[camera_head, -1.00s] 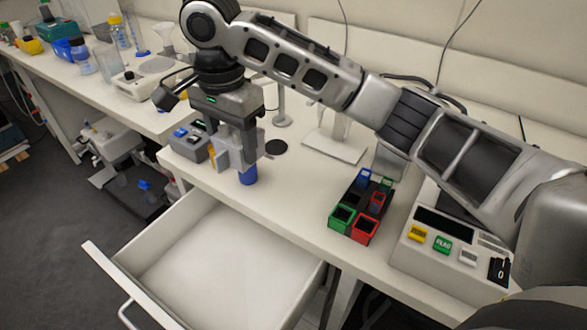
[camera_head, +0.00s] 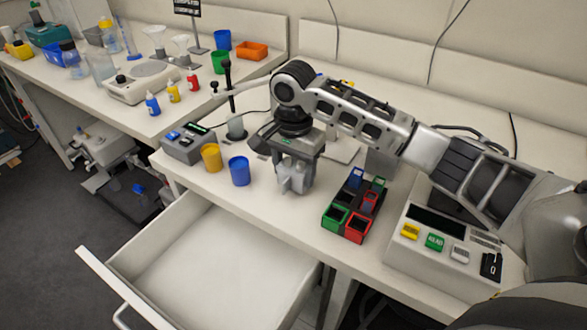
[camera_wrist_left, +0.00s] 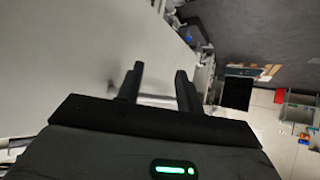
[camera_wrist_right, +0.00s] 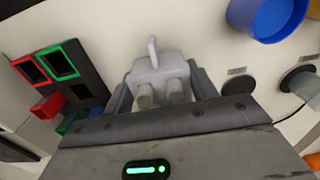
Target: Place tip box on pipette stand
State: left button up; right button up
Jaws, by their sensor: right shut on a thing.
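My right gripper (camera_head: 294,180) is shut on a light grey block-like piece (camera_head: 296,178), between the blue cup and the black rack. It is low over the bench; I cannot tell if it touches. In the right wrist view the grey piece (camera_wrist_right: 158,80) has a narrow tab and two rounded pegs between the fingers. I cannot tell for sure if it is the tip box. A black rack (camera_head: 348,212) with red, green and blue compartments stands to its right. I cannot clearly identify the pipette stand. My left gripper (camera_wrist_left: 160,80) is open and empty, outside the head view.
A blue cup (camera_head: 239,171) and a yellow cup (camera_head: 211,158) stand left of the gripper. A grey control box (camera_head: 188,143) is farther left. A keyed device (camera_head: 445,245) stands right of the rack. An open drawer (camera_head: 215,262) juts out below the bench front.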

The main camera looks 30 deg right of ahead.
aim_at(293, 167)
jog(key=shift+f, duration=0.3)
jog(key=shift+f, duration=0.15)
jog(key=o, duration=1)
notch_tip(293, 167, up, 12)
jog(key=shift+r, duration=0.15)
